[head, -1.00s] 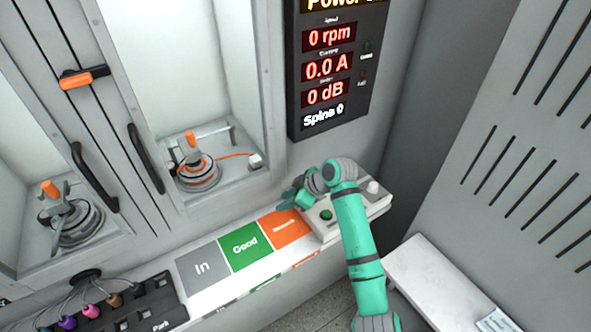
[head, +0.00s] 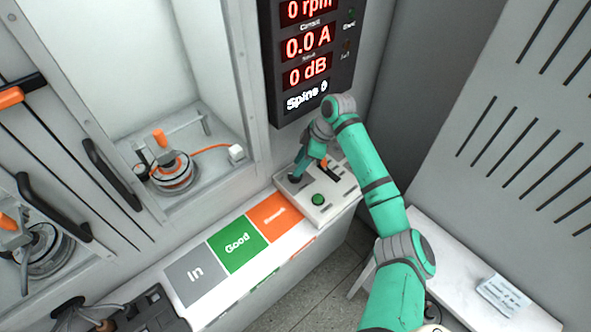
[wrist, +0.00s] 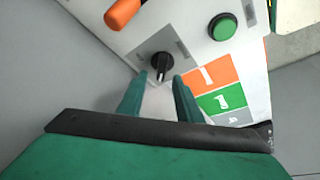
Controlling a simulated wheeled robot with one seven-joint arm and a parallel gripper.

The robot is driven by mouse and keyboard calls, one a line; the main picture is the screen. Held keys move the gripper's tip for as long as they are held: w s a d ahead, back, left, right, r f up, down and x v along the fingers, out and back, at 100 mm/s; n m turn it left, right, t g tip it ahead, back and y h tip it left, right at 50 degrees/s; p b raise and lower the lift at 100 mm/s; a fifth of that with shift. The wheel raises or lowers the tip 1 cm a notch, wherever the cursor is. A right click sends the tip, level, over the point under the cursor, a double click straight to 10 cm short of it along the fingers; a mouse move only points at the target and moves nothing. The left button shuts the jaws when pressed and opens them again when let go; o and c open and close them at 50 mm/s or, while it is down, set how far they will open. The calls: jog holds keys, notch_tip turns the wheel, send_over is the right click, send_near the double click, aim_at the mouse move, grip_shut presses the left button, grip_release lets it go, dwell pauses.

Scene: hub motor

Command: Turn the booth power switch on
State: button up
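The control panel (head: 328,211) sits at the right end of the counter. In the wrist view it carries a black rotary knob (wrist: 161,66) on a dark round base, an orange handle (wrist: 123,13) and a green button (wrist: 222,27). No label naming the power switch is readable. My gripper (wrist: 159,82) is open, its two teal fingers apart, with the knob just beyond and between the fingertips; contact cannot be told. In the head view my gripper (head: 297,178) is over the panel's left part, left of the orange handle (head: 322,162) and above the green button (head: 317,199).
A dark display (head: 308,60) hangs above the panel, showing 0.0 A and 0 dB. Grey, green and orange pads (head: 238,240) lie left of the panel. A booth with a motor (head: 172,172) stands behind. A white table (head: 450,250) is at right.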

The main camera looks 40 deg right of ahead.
jog(key=x, duration=0.3)
jog(key=shift+a+f, duration=0.1)
jog(key=shift+a, duration=0.15)
jog(key=shift+s+d+f, duration=0.1)
jog(key=shift+d+f, duration=0.1)
jog(key=shift+f, duration=0.1)
jog(key=shift+c, duration=0.3)
jog(key=shift+a, duration=0.1)
grip_shut()
